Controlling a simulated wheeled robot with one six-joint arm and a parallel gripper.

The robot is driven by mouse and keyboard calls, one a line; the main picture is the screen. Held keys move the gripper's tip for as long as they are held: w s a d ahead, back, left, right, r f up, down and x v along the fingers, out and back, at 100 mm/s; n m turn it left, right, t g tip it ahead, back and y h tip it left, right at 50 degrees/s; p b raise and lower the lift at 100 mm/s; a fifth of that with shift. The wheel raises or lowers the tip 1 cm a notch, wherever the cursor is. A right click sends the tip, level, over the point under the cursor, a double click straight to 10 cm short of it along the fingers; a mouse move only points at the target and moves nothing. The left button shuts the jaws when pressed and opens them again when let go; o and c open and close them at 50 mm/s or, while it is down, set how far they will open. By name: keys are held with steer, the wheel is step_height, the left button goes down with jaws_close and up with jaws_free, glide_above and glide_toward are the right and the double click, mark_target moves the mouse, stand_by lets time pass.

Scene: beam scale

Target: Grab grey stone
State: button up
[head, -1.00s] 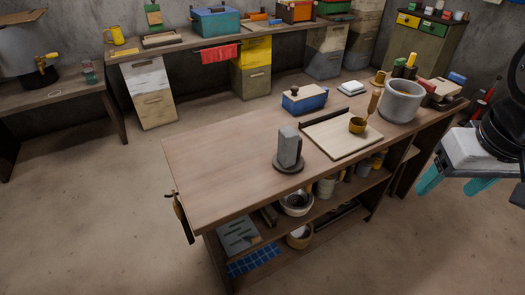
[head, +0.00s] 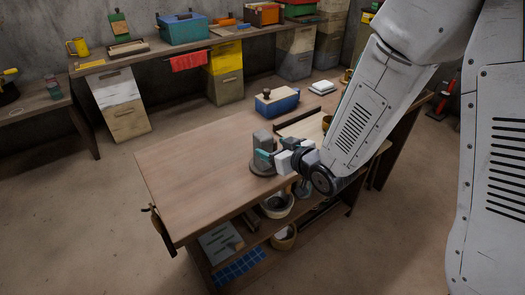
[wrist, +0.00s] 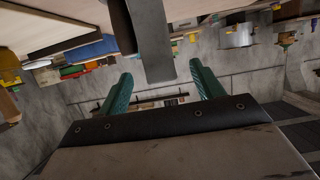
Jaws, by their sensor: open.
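The grey stone (head: 262,138) is an upright block on a dark round base (head: 261,171) near the front edge of the workbench. My gripper (head: 269,147) is at the stone, coming from the right, with its teal fingers open. In the wrist view, which looks upside down, the stone (wrist: 152,38) reaches into the space between the two fingers (wrist: 161,70). A gap shows on each side, and the fingers do not appear closed on it. My gripper hides part of the stone in the head view.
A blue box (head: 278,103) stands behind the stone on the workbench (head: 195,165). A pale board (head: 308,127) lies to the right, partly behind my arm. Bowls (head: 277,205) sit on the shelf below. The left half of the bench top is clear.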

mark_target(259, 136)
steer(key=shift+w+a+r+t, duration=0.15)
steer(key=shift+r+t, duration=0.15)
steer(key=shift+r, duration=0.15)
steer(key=x, duration=0.7)
steer(key=shift+w+a, duration=0.15)
steer(key=shift+w, duration=0.1)
steer(key=c, duration=1.4)
steer(key=shift+r, duration=0.15)
jaws_close()
